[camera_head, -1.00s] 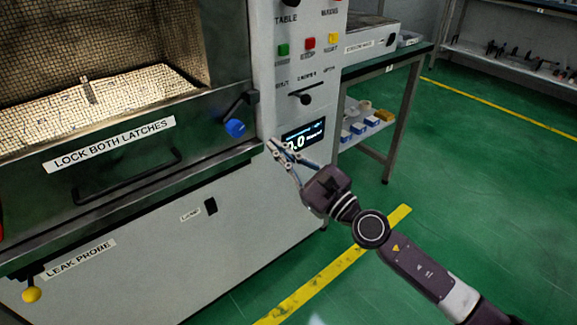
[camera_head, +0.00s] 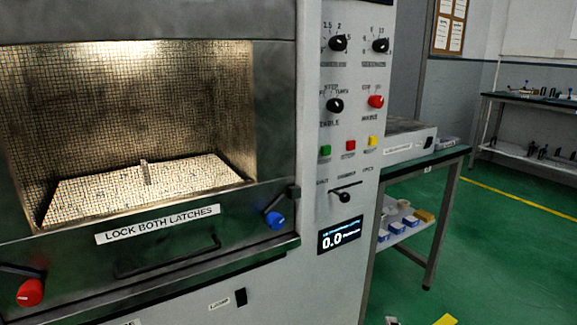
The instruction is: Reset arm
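No arm is clearly in view now, and neither gripper shows. A small dark piece at the bottom edge, right of the machine, is too little to identify. The microwave generator (camera_head: 345,250) fills the left and middle of the head view. Its lit mesh chamber (camera_head: 120,110) has a pale floor with a small upright post (camera_head: 146,172). Below it is a door ledge labelled "LOCK BOTH LATCHES" (camera_head: 158,225), with a red latch knob (camera_head: 30,292) at left and a blue latch knob (camera_head: 275,220) at right. The display (camera_head: 340,236) reads 0.0.
The control panel carries black knobs (camera_head: 335,105), a red knob (camera_head: 376,101), small coloured buttons (camera_head: 348,145) and a lever (camera_head: 345,196). A green-topped side table (camera_head: 440,158) stands to the right, with blue boxes on its lower shelf. Green floor (camera_head: 490,250) lies open at right.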

